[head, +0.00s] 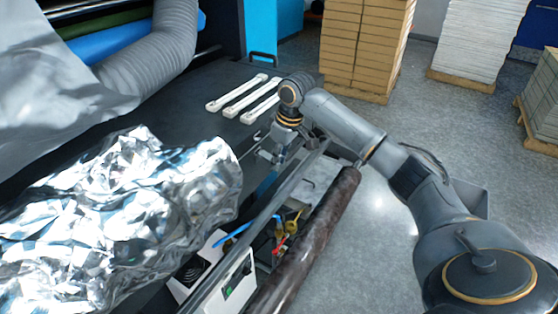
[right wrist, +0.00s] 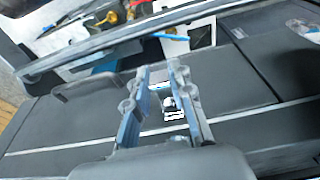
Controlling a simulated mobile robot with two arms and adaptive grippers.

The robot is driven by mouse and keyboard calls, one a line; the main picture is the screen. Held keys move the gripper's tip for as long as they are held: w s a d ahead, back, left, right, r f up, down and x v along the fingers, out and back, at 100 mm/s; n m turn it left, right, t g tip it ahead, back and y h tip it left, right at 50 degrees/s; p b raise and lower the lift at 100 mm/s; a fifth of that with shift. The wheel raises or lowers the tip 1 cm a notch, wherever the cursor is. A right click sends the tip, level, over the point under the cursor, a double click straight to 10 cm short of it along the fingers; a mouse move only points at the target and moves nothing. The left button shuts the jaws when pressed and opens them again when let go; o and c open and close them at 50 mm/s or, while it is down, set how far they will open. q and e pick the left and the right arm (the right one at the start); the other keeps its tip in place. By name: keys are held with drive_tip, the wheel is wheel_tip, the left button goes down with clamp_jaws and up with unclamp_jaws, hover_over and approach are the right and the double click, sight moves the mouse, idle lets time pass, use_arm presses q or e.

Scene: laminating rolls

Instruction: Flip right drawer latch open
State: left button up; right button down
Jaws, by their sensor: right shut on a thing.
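My right gripper (head: 273,157) is low at the near edge of the black table (head: 225,125), beside a long dark rail (head: 262,218). In the right wrist view its two fingers (right wrist: 159,74) point toward the rail, with a narrow gap between them. The gripper is shut on the right drawer latch, which is mostly hidden by the fingers; its position is hard to make out. A small black and white part (right wrist: 172,104) shows between the fingers. My left gripper is not in view.
Crumpled silver foil (head: 110,230) covers the table's left. Several white bars (head: 238,92) lie behind the gripper. A tray of tools and cables (head: 285,225) and a dark brown roll (head: 318,230) lie along the front. Stacked boxes (head: 365,40) stand beyond. Floor at right is open.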

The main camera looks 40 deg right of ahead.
drive_tip(key=shift+r+g, duration=0.15)
drive_tip(key=shift+g, duration=0.15)
drive_tip(key=c, duration=1.2)
unclamp_jaws()
drive_tip(key=shift+o, duration=0.2)
wheel_tip(320, 180, up, 12)
drive_tip(key=s, duration=0.1)
drive_tip(key=shift+s+d, duration=0.3)
drive_tip(key=shift+d, duration=0.05)
